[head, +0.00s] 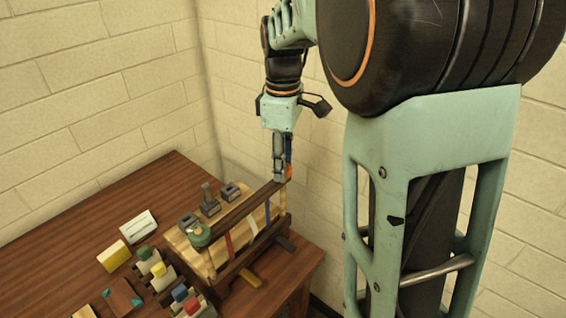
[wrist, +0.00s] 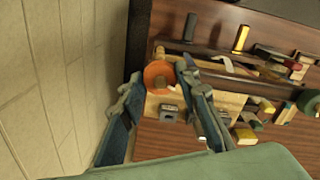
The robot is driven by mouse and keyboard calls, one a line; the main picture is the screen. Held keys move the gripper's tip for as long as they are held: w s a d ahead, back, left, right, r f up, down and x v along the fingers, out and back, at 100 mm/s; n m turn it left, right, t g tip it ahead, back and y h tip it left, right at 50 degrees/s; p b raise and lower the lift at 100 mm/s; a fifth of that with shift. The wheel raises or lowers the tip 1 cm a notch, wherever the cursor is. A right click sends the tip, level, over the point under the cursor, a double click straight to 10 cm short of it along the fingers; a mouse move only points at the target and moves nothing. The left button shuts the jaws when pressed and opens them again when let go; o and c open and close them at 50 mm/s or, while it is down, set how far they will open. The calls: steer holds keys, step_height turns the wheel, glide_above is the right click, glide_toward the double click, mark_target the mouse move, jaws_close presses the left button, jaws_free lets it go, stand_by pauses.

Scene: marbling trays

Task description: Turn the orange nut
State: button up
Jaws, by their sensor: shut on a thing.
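The orange nut (wrist: 160,75) is a round piece at one end of a dark wooden bar (wrist: 222,75) on a wooden frame. In the head view only a sliver of the nut (head: 289,172) shows beside my fingers, at the frame's far right end. My gripper (head: 281,178) points down there from above. In the wrist view my gripper (wrist: 158,78) has one finger on each side of the nut, closed on it. A green nut (head: 199,236) sits at the bar's other end. The nut's underside is hidden.
Grey metal blocks (head: 231,191) stand on the board behind the bar. Bottles with coloured caps (head: 163,272), a yellow block (head: 114,256) and a white block (head: 138,224) are to the left. Block walls stand close behind. The brown table (head: 60,245) is clear at far left.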

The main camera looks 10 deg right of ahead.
steer(key=shift+m, duration=0.3)
steer(key=shift+m+p, duration=0.35)
steer(key=shift+m, duration=0.85)
steer(key=shift+m+p, duration=0.35)
steer(key=shift+m, duration=1.55)
steer(key=o, duration=1.2)
steer(key=shift+c, duration=0.2)
steer(key=shift+r, duration=0.1)
